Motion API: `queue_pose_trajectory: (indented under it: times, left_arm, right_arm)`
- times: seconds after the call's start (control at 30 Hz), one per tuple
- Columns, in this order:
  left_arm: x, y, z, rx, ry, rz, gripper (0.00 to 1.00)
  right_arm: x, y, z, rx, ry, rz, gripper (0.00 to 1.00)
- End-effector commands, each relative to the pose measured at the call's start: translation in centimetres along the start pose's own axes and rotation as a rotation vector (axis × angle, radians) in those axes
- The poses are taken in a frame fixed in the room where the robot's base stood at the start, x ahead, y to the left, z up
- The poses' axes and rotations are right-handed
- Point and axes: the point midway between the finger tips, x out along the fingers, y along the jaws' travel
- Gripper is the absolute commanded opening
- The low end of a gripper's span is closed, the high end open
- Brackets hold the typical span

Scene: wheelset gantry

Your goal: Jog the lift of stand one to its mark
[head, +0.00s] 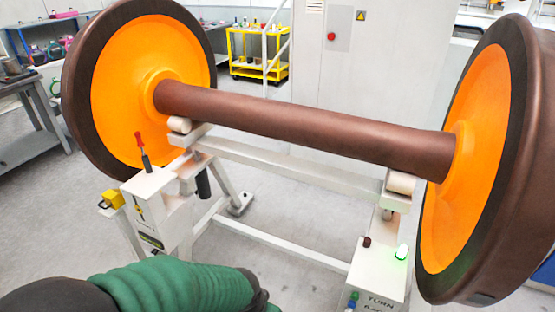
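A white stand carries a wheelset, whose brown axle (310,125) rests on pale rollers (180,124). The stand's left post (158,208) has a lever with a red knob (139,137) on top, standing roughly upright. A yellow part (114,199) sits on this post's left side. Small dark and yellow markings (150,240) show on its front, too small to read. I cannot tell which is the lift mark. My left arm's green sleeve crosses the bottom edge; its gripper is out of view. My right gripper is not in view.
Orange-faced wheels (125,95) and (465,185) flank the stand. A cabinet (372,65) and yellow cart (258,55) stand behind. Grey floor lies open at left.

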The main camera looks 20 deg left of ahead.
Motion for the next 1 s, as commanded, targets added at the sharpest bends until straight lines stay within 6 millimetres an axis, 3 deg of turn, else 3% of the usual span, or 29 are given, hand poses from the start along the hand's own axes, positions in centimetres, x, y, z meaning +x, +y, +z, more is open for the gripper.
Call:
queue_pose_trajectory:
  times: [0.03, 0.17, 1.0]
  left_arm:
    - [0.0, 0.0, 0.0, 0.0, 0.0, 0.0, 0.16]
    - [0.0, 0.0, 0.0, 0.0, 0.0, 0.0, 0.0]
    - [0.0, 0.0, 0.0, 0.0, 0.0, 0.0, 0.0]
  right_arm:
    - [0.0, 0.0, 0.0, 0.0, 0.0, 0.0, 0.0]
    - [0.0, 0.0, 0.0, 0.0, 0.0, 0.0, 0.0]
    - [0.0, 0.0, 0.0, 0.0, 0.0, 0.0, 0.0]
